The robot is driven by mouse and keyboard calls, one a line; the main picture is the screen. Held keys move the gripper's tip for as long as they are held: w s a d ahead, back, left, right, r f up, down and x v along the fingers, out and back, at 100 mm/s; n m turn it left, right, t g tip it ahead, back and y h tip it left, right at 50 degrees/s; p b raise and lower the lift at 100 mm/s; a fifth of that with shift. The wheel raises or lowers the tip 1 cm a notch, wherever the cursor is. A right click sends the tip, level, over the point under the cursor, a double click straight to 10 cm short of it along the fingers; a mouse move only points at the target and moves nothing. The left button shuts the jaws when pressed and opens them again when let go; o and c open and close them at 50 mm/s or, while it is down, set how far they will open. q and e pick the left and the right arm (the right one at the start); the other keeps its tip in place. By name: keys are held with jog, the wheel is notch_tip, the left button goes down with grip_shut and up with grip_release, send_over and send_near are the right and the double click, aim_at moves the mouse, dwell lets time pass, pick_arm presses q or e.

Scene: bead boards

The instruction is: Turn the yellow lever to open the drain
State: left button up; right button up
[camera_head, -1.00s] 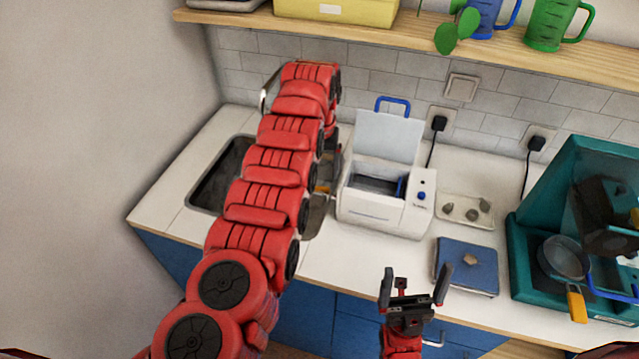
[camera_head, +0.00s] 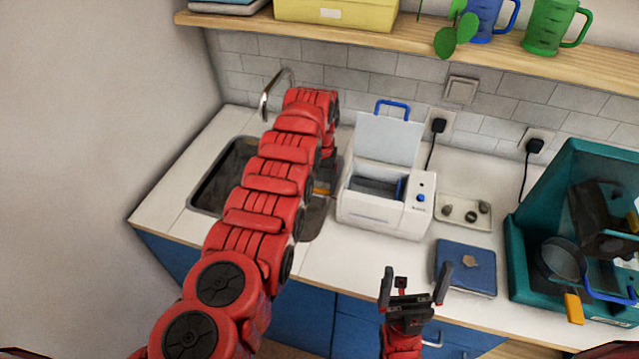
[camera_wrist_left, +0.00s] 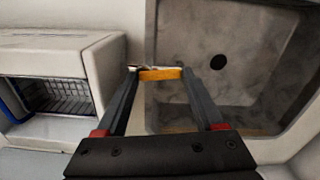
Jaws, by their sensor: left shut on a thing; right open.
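The yellow lever (camera_wrist_left: 161,74) lies between the fingertips of my left gripper (camera_wrist_left: 160,71) in the left wrist view, at the sink's edge beside the white machine. The left gripper is shut on it. In the head view a small yellow patch (camera_head: 322,190) shows beside my left arm, which hides most of that gripper. The sink (camera_wrist_left: 185,30) is a grey basin with a dark round drain (camera_wrist_left: 218,62) in its floor. I cannot tell whether the drain is open. My right gripper (camera_head: 416,287) is open and empty in front of the counter.
A white machine (camera_head: 385,208) with its lid up stands right of the sink. A curved faucet (camera_head: 270,92) rises behind it. A small tray (camera_head: 478,225), a blue board (camera_head: 466,280) and a teal stand (camera_head: 518,235) are further right. A shelf (camera_head: 420,48) runs above.

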pick_arm(q)
jog(key=shift+c, duration=0.5)
jog(key=b, duration=0.2)
jog(key=m+b, duration=0.1)
jog(key=b, duration=0.1)
jog(key=shift+w+f+m+b, duration=0.2)
jog(key=shift+f+m+b, duration=0.1)
jog(key=shift+b, duration=0.1)
jog(key=shift+r, duration=0.35)
jog(key=o, duration=1.1)
